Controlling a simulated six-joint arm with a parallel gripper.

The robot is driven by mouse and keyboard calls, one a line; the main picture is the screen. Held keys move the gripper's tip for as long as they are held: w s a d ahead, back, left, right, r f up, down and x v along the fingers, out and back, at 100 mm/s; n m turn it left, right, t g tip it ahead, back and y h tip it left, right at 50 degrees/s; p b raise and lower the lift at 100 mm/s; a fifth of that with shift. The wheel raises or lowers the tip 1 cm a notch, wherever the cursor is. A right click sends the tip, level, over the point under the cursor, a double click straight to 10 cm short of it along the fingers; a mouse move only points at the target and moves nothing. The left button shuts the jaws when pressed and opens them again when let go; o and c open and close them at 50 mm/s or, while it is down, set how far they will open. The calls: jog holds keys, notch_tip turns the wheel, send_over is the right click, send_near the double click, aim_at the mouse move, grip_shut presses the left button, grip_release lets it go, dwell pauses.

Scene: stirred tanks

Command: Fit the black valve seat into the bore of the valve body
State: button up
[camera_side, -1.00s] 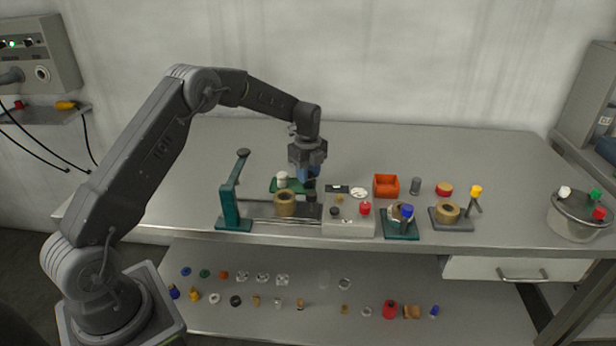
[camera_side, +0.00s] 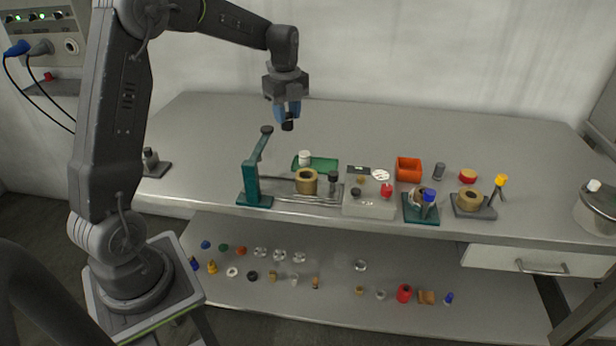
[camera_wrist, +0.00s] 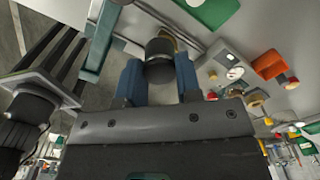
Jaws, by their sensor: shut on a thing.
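My gripper (camera_side: 288,110) is in the air above the back-left part of the bench, with its blue fingers shut on the black valve seat (camera_side: 287,126). In the wrist view my gripper (camera_wrist: 158,74) holds the black seat (camera_wrist: 159,52) between its fingertips, its round end facing away from me. A brass edge shows partly behind the seat in the wrist view.
A grey control box (camera_side: 369,196), an orange bin (camera_side: 408,168) and a second brass ring (camera_side: 468,199) stand further right. The back of the bench is clear.

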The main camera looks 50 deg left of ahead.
jog(key=s, duration=0.5)
jog(key=s+r, duration=0.1)
jog(key=s, duration=0.1)
jog(key=shift+s+a, duration=0.1)
jog(key=shift+s, duration=0.2)
jog(key=shift+d+f, duration=0.2)
jog(key=w+d+f, duration=0.4)
jog(key=d, duration=0.1)
jog(key=w+d+f, duration=0.2)
jog(key=w+d, duration=0.1)
jog(key=shift+d+f, duration=0.25)
jog(key=shift+f, duration=2.1)
jog(key=shift+f, duration=0.2)
jog(key=o, duration=0.9)
